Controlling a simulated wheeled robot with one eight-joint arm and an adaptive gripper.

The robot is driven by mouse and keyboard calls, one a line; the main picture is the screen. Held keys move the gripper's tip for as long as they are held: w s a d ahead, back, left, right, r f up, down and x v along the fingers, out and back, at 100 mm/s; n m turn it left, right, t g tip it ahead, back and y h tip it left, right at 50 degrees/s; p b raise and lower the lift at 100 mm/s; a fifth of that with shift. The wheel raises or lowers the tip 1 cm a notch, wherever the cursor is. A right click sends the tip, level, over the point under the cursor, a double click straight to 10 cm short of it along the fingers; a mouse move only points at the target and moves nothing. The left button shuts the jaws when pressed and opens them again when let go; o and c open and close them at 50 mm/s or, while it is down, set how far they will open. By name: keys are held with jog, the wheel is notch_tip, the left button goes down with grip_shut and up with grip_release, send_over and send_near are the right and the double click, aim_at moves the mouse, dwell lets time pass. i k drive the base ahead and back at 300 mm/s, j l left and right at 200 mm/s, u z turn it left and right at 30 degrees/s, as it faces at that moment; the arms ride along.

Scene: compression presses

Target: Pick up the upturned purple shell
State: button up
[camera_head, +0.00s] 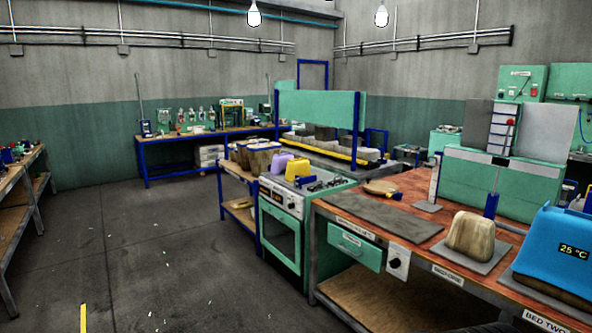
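A small purple shell-like piece (281,163) sits at the back left of the green stove's top. It is partly hidden by a yellow piece (298,169) in front of it to the right. It is too small to tell whether it is upturned. My gripper is not in view.
The green stove (283,240) adjoins a wooden bench (420,190) with a tan block (468,236) and a blue cover (560,250) reading 25 °C. Several tan pots (260,158) stand on a blue-framed table behind the stove. The floor (150,255) at left is open, up to shelving (22,190).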

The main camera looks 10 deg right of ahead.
aim_at(279, 162)
jog(key=i+j+u, duration=0.1)
jog(key=i+u, duration=0.15)
jog(key=i, duration=0.45)
jog(key=i+u, duration=0.15)
jog(key=i, duration=3.15)
jog(key=i+j+z, duration=0.1)
jog(key=i, duration=1)
